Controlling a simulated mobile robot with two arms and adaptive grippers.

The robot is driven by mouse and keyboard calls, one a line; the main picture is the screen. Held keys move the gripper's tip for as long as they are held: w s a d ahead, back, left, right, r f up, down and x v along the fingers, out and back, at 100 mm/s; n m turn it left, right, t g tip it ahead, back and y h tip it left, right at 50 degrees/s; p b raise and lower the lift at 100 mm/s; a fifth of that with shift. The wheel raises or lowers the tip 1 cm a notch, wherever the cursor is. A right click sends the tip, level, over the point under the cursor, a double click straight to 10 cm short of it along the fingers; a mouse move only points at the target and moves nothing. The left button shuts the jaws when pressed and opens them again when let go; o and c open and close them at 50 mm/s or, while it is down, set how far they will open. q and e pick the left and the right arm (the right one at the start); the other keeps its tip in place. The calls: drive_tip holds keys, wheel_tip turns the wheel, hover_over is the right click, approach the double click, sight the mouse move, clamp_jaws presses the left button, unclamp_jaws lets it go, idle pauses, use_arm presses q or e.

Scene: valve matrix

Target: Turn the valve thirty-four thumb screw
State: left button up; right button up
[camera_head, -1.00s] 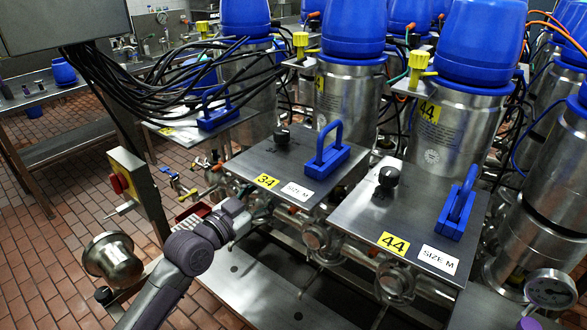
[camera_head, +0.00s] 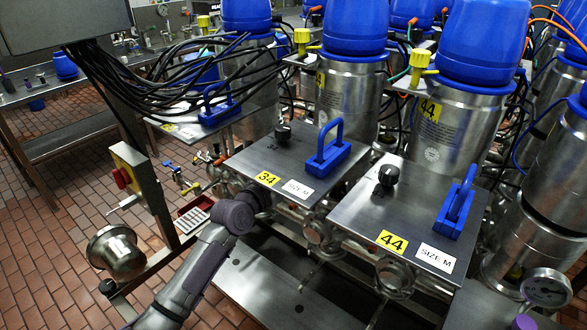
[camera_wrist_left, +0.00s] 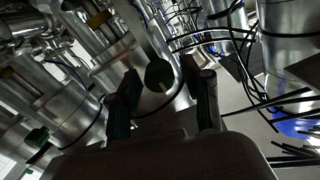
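The valve thirty-four station is the steel plate (camera_head: 285,160) with a yellow "34" label (camera_head: 267,179) in the head view. My left arm reaches in from the lower left, and its gripper is hidden beyond the wrist, at the left edge below this plate. In the left wrist view my left gripper (camera_wrist_left: 166,82) is open, with two dark fingers spread apart. A dark green knob (camera_wrist_left: 158,73), apparently the thumb screw, shows between the fingertips, nearer the left finger. I cannot tell whether either finger touches it. My right gripper is not in view.
The plate labelled "44" (camera_head: 392,240) stands to the right. Black cables (camera_head: 170,85) hang above at the left. Pipes and steel cylinders crowd the wrist view.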

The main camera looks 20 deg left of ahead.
use_arm(q)
clamp_jaws()
drive_tip(key=shift+n, duration=0.4)
drive_tip(key=n+p, duration=0.3)
drive_tip(key=n, duration=1.3)
drive_tip(key=shift+a+f, duration=0.1)
drive_tip(key=shift+n+p, duration=0.3)
drive_tip(key=shift+n, duration=0.1)
drive_tip(key=shift+o, duration=1.5)
unclamp_jaws()
